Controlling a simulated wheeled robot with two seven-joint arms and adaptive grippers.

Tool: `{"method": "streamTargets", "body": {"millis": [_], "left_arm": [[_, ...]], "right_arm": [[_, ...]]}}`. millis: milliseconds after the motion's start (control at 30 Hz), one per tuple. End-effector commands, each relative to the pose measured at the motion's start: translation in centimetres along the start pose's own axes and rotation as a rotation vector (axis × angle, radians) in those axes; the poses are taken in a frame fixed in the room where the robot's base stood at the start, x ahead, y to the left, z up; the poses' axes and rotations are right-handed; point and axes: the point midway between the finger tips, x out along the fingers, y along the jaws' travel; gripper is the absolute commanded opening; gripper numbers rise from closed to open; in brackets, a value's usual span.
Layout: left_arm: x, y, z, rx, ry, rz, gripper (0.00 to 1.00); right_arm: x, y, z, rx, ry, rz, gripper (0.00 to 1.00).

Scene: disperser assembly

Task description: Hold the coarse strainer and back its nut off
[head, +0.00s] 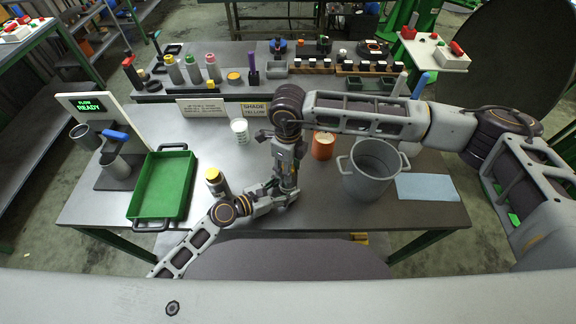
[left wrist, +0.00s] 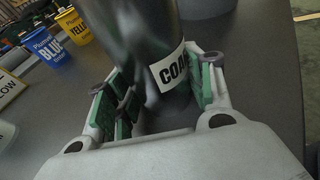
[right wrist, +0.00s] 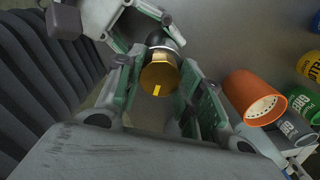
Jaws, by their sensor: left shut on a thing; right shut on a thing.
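The coarse strainer (left wrist: 150,35) is a dark cylinder with a white label reading "COA…" in the left wrist view. My left gripper (left wrist: 160,98) is shut around its body, one green-padded finger on each side. The brass nut (right wrist: 160,77), with a yellow mark on its face, shows in the right wrist view at the end of the dark body. My right gripper (right wrist: 163,92) is shut with its fingers on either side of the nut. In the head view my right gripper (head: 287,178) is just above my left gripper (head: 283,193); they largely hide strainer and nut.
An orange cup (head: 323,147) and a grey two-handled pot (head: 372,185) stand to the right, beside a blue cloth (head: 428,188). Signs and racks fill the back.

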Motion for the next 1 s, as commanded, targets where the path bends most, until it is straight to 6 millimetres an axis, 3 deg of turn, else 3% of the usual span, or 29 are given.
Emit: {"method": "streamTargets", "body": {"millis": [533,1000], "left_arm": [[-0.02,0.02,-0.06,0.001,0.001,0.000,0.12],[-0.02,0.02,-0.06,0.001,0.001,0.000,0.12]], "right_arm": [[-0.02,-0.06,0.00,-0.071,0.000,-0.001,0.13],[-0.01,-0.08,-0.02,-0.372,0.001,-0.002,0.13]]}}
